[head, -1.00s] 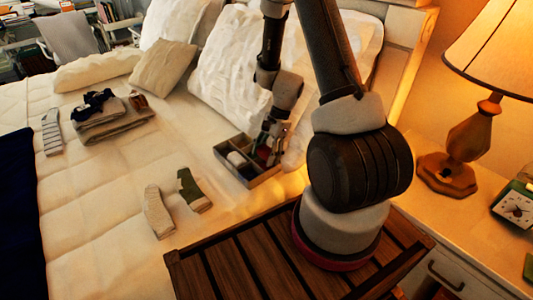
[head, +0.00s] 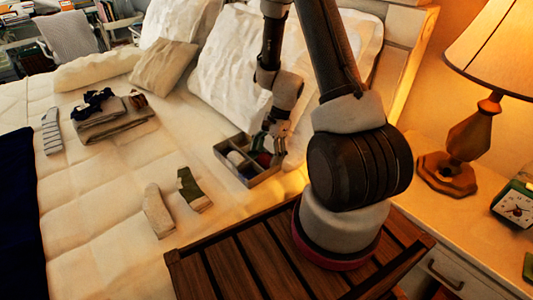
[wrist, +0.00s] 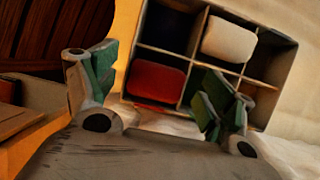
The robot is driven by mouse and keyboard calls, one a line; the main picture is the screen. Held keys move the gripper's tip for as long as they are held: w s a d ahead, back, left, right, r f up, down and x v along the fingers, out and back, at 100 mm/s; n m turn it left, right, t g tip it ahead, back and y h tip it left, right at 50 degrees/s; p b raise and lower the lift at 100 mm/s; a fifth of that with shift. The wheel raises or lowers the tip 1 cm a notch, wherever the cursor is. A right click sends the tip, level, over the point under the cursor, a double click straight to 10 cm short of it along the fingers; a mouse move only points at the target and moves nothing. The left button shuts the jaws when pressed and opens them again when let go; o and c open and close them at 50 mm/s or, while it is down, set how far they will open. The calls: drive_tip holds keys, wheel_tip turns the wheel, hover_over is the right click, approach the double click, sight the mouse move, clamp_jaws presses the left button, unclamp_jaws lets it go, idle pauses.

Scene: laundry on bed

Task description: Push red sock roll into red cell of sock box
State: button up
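The sock box (head: 263,178) is a grey-brown divided tray on the bed near the pillows; it fills the top of the wrist view (wrist: 192,68). The red sock roll (wrist: 157,82) lies in a near-left cell of the box, with a red mark along that cell's near wall. It also shows in the head view (head: 264,159). My gripper (head: 272,146) is above the box's right side. In the wrist view my gripper (wrist: 163,88) has its green-padded fingers wide apart, with nothing held. The right finger hides part of a neighbouring cell.
Other cells hold a white roll (wrist: 228,38) and a dark blue roll (wrist: 166,26). Two loose socks, one beige (head: 158,210) and one green-grey (head: 193,190), lie on the bed. Folded laundry (head: 113,120) lies farther back. A pillow (head: 237,65) stands behind the box.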

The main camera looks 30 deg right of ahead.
drive_tip(key=shift+r, duration=0.1)
drive_tip(key=v, duration=1.2)
idle(0.4)
